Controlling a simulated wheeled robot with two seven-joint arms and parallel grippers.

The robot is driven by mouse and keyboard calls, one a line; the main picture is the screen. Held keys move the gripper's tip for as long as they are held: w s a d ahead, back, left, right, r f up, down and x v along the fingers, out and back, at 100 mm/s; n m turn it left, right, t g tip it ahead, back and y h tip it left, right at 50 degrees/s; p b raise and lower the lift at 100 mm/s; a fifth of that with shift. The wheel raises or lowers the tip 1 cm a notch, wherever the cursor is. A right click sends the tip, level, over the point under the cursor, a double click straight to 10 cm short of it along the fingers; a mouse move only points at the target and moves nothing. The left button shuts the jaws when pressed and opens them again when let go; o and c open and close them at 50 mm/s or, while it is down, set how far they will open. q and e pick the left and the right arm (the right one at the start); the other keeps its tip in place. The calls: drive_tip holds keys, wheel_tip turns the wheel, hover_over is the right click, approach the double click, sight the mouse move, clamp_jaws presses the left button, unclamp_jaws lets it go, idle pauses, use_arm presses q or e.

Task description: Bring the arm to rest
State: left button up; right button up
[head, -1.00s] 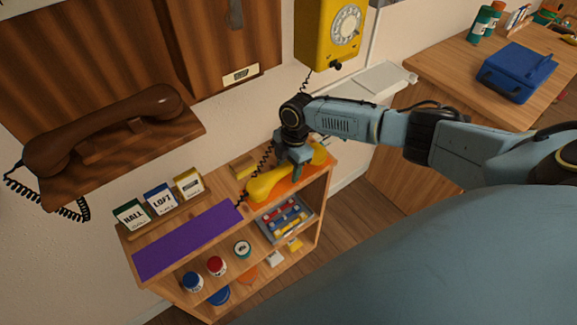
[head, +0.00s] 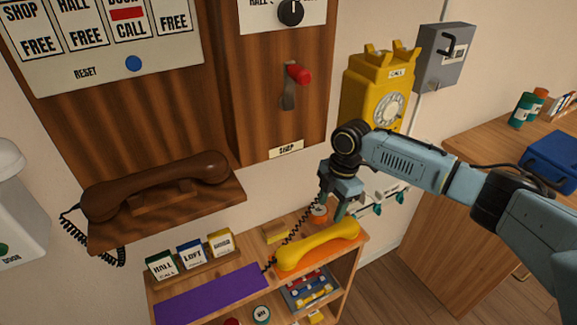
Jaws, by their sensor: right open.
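My right gripper (head: 332,208) is open and empty. It points down just above the far side of the yellow handset (head: 318,247), apart from it as far as I can see. The handset lies on an orange mat (head: 345,256) on top of the wooden shelf unit (head: 364,244), with its black coiled cord (head: 293,237) at its left end. The yellow wall phone (head: 380,95) has an empty cradle on top and stands partly behind my right arm. My left gripper is not in view.
A brown handset (head: 155,186) rests on its wooden ledge at left. A purple mat (head: 212,292) and card stand (head: 205,262) share the shelf top. A grey switch box (head: 443,57) hangs upper right. A desk with a blue box (head: 552,160) stands at right.

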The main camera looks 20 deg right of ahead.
drive_tip(key=s+a+f+m+t+y, duration=0.1)
drive_tip(key=s+a+f+m, duration=0.2)
drive_tip(key=s+a, duration=0.45)
drive_tip(key=s+a+f+m+t, duration=0.15)
drive_tip(key=s+a+f, duration=0.25)
drive_tip(key=s+a, duration=0.4)
drive_tip(key=s+d+r+m+t+h, duration=0.1)
drive_tip(key=s+d+r+m, duration=0.15)
drive_tip(key=s+m, duration=0.35)
drive_tip(key=s+d+r+m+h, duration=0.1)
drive_tip(key=s+d+m+h, duration=0.1)
drive_tip(key=s+d+m, duration=0.4)
wheel_tip(320, 180, down, 26)
drive_tip(key=s+a+g, duration=0.1)
drive_tip(key=a, duration=0.1)
drive_tip(key=s+d+f+g, duration=0.1)
drive_tip(key=s+d+f, duration=0.1)
drive_tip(key=s+f, duration=1.1)
drive_tip(key=s, duration=0.3)
drive_tip(key=shift+d+f, duration=0.2)
drive_tip(key=shift+f, duration=0.1)
